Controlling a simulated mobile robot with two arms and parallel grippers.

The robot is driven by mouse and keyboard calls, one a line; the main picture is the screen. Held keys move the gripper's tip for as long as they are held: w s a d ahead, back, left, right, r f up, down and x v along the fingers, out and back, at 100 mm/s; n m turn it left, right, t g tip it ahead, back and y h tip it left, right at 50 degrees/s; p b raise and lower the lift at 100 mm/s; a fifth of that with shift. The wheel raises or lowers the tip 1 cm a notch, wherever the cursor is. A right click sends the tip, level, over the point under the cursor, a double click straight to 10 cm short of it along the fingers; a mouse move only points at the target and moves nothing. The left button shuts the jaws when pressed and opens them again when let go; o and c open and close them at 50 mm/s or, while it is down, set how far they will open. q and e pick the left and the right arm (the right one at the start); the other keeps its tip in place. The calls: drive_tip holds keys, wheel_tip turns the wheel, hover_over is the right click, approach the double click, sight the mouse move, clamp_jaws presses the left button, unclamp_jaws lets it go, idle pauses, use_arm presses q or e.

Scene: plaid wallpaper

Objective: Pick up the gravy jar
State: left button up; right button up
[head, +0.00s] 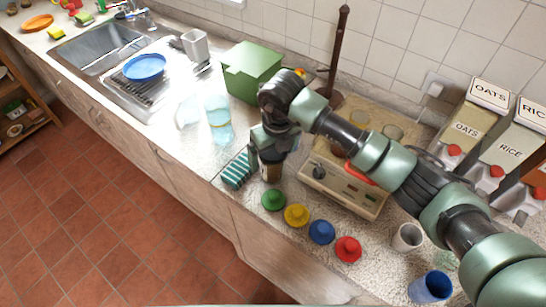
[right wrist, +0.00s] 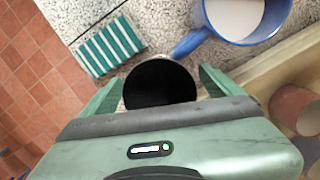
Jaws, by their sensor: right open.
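A jar with a round black lid (right wrist: 160,86) stands upright on the counter; its label cannot be read. In the head view its brownish lower body (head: 271,173) shows below my right gripper (head: 269,156), which hides the rest. In the right wrist view my right gripper (right wrist: 158,90) is open, with one finger on each side of the lid. I cannot tell whether the fingers touch the jar. My left gripper is not in view.
A teal-striped sponge (head: 237,171) lies left of the jar. A blue mug (right wrist: 240,38) is close to it in the right wrist view. Coloured lids, including a green one (head: 273,199), line the front edge. A beige appliance (head: 340,185) stands to the right.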

drive_tip(key=shift+f, duration=0.45)
drive_tip(key=shift+w, duration=0.1)
drive_tip(key=c, duration=1.9)
drive_tip(key=shift+a+r, duration=0.1)
